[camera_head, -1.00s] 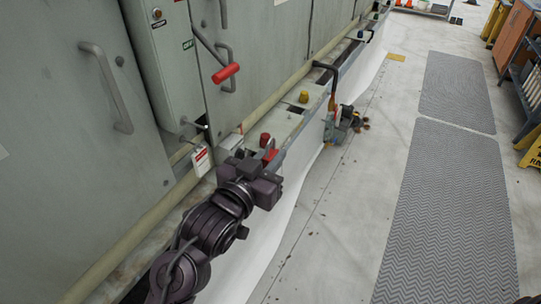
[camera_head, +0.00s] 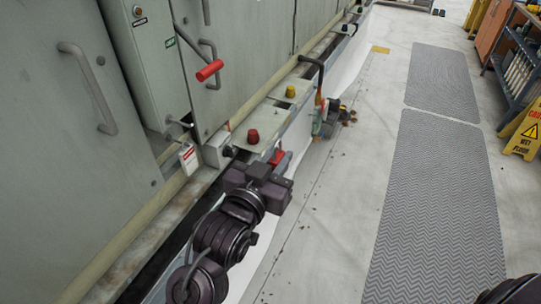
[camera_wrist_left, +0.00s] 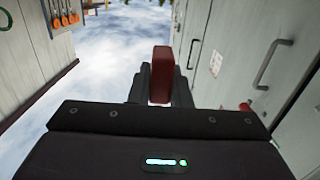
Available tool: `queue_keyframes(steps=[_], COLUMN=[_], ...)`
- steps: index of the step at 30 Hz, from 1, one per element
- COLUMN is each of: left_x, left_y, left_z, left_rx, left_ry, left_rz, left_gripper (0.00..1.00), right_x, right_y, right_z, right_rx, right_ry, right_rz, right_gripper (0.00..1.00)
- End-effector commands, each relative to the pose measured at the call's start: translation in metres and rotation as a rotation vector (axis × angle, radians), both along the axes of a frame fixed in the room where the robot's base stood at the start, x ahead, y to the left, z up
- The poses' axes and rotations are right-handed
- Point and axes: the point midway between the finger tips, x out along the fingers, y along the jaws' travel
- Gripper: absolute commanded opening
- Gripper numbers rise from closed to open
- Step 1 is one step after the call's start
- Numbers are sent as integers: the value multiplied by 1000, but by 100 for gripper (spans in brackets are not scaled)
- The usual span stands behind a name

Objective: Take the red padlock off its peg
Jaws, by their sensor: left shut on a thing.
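The red padlock (camera_wrist_left: 161,75) is between the two fingers of my left gripper (camera_wrist_left: 160,85) in the left wrist view. The gripper is shut on it, and it stands clear of the cabinet face there. In the head view the left gripper (camera_head: 268,172) is at the edge of the long ledge, with a red part of the padlock (camera_head: 278,157) showing just beyond it. Its peg is not clearly visible. My right gripper is not in view.
Grey cabinets with a red-handled lever (camera_head: 209,70) line the left. A white-red tag (camera_head: 188,157) hangs near a short rod. A red knob (camera_head: 253,137) and yellow knob (camera_head: 290,92) stand on the ledge. A black bent pipe (camera_head: 315,65) rises beyond. Open floor lies right, with grey mats (camera_head: 435,200).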

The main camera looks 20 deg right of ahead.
Motion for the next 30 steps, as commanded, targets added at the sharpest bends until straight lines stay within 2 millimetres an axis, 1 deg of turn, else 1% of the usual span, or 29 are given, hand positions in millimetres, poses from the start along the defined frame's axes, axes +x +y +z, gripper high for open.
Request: queue_keyframes(steps=[18,30], left_x=[-22,-24], left_y=[-22,-24], left_z=[1,1], left_rx=[-1,0], left_ry=[0,-1], left_rz=[-1,-1], left_gripper=[0,0], right_x=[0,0], right_y=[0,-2], right_z=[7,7], right_rx=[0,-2], right_ry=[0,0], right_rz=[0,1], right_gripper=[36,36])
